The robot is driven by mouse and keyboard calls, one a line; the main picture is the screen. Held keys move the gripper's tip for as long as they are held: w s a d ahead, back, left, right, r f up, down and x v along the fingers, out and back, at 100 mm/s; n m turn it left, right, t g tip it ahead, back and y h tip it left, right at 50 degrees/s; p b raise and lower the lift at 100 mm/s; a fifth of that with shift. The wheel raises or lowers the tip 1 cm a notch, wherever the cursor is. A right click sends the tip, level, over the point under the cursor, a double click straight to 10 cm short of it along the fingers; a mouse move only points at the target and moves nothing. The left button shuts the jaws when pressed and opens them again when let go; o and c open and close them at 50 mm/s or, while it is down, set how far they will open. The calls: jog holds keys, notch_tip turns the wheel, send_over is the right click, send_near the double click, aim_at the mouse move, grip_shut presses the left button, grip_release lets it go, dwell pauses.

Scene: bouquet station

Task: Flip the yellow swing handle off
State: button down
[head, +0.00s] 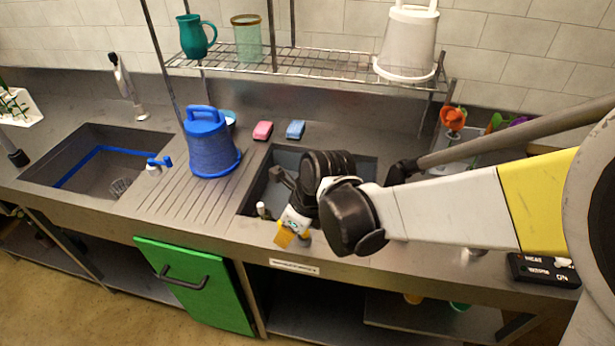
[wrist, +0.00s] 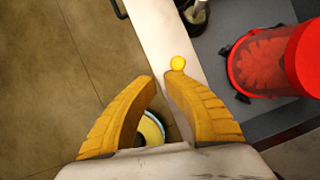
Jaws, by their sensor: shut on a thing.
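My gripper (head: 283,238) reaches down to the front edge of the right sink (head: 246,205) in the head view. In the wrist view its two yellow fingers (wrist: 160,78) are close together, with a narrow gap at the tips. The yellow swing handle (wrist: 178,63) shows as a small round yellow end on the pale counter edge, right at the right fingertip. The fingers are shut on it, though the contact itself is hard to see. I cannot make out the handle in the head view, where my gripper and wrist cover that area.
A red container (wrist: 272,65) stands in the sink. A blue jug (head: 209,148) stands on the drainboard, with pink (head: 262,131) and blue (head: 295,129) sponges behind. A green door (head: 195,285) is below the counter. A wire shelf (head: 300,62) hangs above.

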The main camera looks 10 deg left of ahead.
jog(key=shift+a, duration=0.8)
jog(key=shift+w+d, duration=0.1)
jog(key=shift+d, duration=0.1)
jog(key=shift+d, duration=0.15)
